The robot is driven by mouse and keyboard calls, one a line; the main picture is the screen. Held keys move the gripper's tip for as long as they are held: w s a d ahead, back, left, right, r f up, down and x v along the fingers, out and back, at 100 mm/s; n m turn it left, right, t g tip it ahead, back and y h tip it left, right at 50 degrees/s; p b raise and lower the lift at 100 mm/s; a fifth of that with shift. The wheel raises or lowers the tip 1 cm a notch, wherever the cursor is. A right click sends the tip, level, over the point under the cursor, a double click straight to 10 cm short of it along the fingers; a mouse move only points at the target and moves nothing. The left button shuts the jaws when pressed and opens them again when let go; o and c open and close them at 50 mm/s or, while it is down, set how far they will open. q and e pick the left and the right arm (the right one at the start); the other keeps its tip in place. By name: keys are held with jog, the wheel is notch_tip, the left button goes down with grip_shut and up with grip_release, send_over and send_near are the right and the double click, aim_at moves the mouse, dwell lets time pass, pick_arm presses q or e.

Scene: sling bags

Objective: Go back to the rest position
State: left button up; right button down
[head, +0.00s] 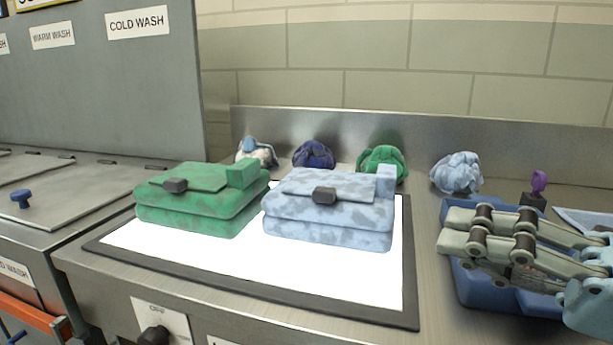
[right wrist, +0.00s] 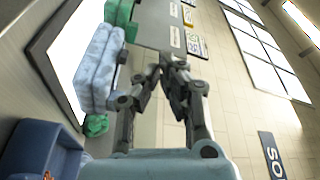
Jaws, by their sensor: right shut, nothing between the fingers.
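My right gripper (head: 462,230) is at the right of the head view, shut and empty, in front of and over a blue bin. It also shows shut in the right wrist view (right wrist: 168,62). A folded green sling bag (head: 190,210) and a folded light-blue mottled sling bag (head: 330,225) sit side by side on the white lit panel (head: 250,275). Each has a dark buckle on its flap. Both bags also show in part in the right wrist view, the light-blue one (right wrist: 95,72) and the green one (right wrist: 120,14). My left gripper is not in view.
The blue bin (head: 462,285) stands right of the panel, partly hidden by my gripper. Crumpled bundles lie along the back wall: white-blue (head: 258,152), navy (head: 314,154), green (head: 382,163) and light blue (head: 457,172). Metal lids (head: 60,195) with a blue knob are at left.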

jog(key=s+f+n+g+h, duration=0.2)
jog(key=f+h, duration=0.1)
jog(key=f, duration=0.4)
jog(key=s+f+n+g+h, duration=0.2)
jog(key=s+f+h, duration=0.1)
jog(key=f, duration=0.4)
jog(key=s+d+f+m+g+h, duration=0.1)
jog(key=s+d+f+g+h, duration=0.1)
jog(key=s+d+f+h, duration=0.4)
jog(key=s+d+f+g+h, duration=0.2)
jog(key=d+f+h, duration=0.25)
jog(key=d, duration=0.35)
notch_tip(320, 180, down, 22)
jog(key=s+d, duration=0.2)
jog(key=s+f+g, duration=0.2)
jog(key=s+f, duration=1.5)
jog(key=s, duration=0.3)
jog(key=shift+d+f, duration=0.2)
jog(key=shift+d, duration=0.25)
